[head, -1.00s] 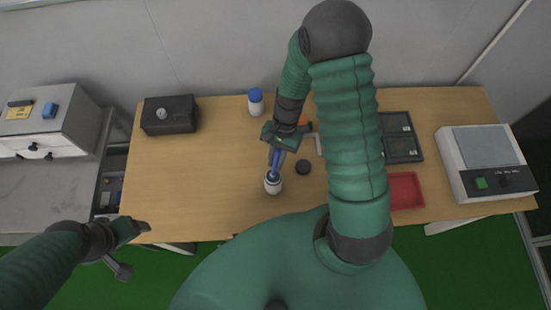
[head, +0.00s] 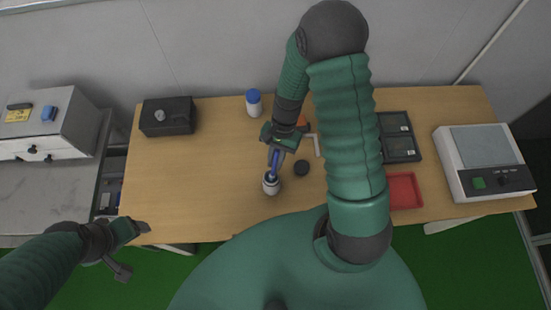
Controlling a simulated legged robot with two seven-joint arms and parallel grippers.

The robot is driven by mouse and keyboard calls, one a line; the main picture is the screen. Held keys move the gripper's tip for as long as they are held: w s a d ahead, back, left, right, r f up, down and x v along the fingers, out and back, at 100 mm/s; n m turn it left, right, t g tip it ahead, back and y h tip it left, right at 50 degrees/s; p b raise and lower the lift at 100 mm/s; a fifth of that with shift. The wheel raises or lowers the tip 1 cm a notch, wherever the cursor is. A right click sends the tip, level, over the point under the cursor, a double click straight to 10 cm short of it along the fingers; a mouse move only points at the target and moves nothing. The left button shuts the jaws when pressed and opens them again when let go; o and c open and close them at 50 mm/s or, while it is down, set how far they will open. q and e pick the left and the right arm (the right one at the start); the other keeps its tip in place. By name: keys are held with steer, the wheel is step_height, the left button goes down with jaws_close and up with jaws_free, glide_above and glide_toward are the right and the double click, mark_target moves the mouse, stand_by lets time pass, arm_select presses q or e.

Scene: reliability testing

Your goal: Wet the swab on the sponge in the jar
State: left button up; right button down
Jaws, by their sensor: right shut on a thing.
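A small white jar (head: 271,187) stands open on the wooden table, near its front edge. A blue swab (head: 274,164) reaches down from my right gripper (head: 277,149) to the jar's mouth. My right gripper is shut on the swab, above and just behind the jar. The swab's tip and the sponge are hidden inside or too small to tell. A dark round lid (head: 302,168) lies on the table to the right of the jar. My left gripper (head: 134,250) is off the table's front left corner; its fingers look apart and empty.
A white bottle with a blue cap (head: 254,104) stands at the back. A black box (head: 168,116) is at the back left. Dark trays (head: 400,137), a red tray (head: 405,190) and a white device (head: 483,162) are on the right. The table's left half is mostly clear.

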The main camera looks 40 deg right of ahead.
step_height(320, 180, up, 7)
steer(key=p, duration=0.6)
steer(key=shift+f, duration=0.1)
steer(key=shift+w, duration=0.1)
